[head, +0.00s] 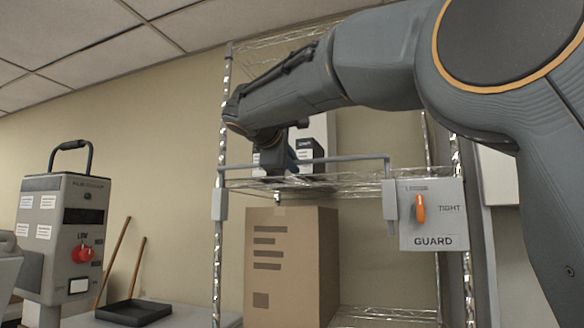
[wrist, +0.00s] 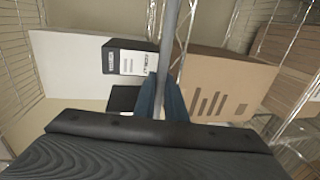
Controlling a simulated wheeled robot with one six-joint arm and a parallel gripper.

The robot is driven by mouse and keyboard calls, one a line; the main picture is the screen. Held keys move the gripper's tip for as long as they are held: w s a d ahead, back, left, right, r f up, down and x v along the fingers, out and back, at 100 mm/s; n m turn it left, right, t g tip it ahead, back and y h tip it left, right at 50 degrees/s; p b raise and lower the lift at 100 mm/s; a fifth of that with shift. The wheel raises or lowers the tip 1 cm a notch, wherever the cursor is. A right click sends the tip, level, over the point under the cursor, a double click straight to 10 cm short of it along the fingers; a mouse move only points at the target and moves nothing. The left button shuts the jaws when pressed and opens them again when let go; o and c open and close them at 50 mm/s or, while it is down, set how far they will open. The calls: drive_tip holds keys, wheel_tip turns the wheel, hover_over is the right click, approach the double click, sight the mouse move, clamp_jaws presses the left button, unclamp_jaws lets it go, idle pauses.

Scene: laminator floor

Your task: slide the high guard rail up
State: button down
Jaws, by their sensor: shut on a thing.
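The guard rail (head: 345,158) is a thin grey bar across the front of the wire rack, a little above the middle shelf. Its ends meet grey brackets on the left post (head: 219,204) and at the right (head: 390,200). My gripper (head: 291,163) is shut on the rail near its middle. In the wrist view the rail (wrist: 170,35) runs between the blue fingers (wrist: 161,97). The guard box (head: 434,228) has an orange knob (head: 420,208) standing about upright; "TIGHT" is printed to its right.
A large cardboard box (head: 290,265) stands below the middle shelf (head: 350,183). Black-and-white boxes (head: 312,150) sit on that shelf, behind my gripper. A grey machine (head: 62,235) with a red knob stands at the left, near a black tray (head: 133,312).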

drive_tip(key=shift+s+r+p, duration=0.1)
drive_tip(key=shift+r+p, duration=1.4)
drive_tip(key=shift+r, duration=1.2)
drive_tip(key=c, duration=1.9)
unclamp_jaws()
drive_tip(key=shift+c, duration=0.2)
drive_tip(key=shift+o, duration=0.6)
drive_tip(key=shift+f, duration=0.1)
drive_tip(key=shift+s+a, duration=0.15)
drive_tip(key=shift+s, duration=0.05)
drive_tip(key=b+v, duration=0.3)
drive_tip(key=v, duration=0.4)
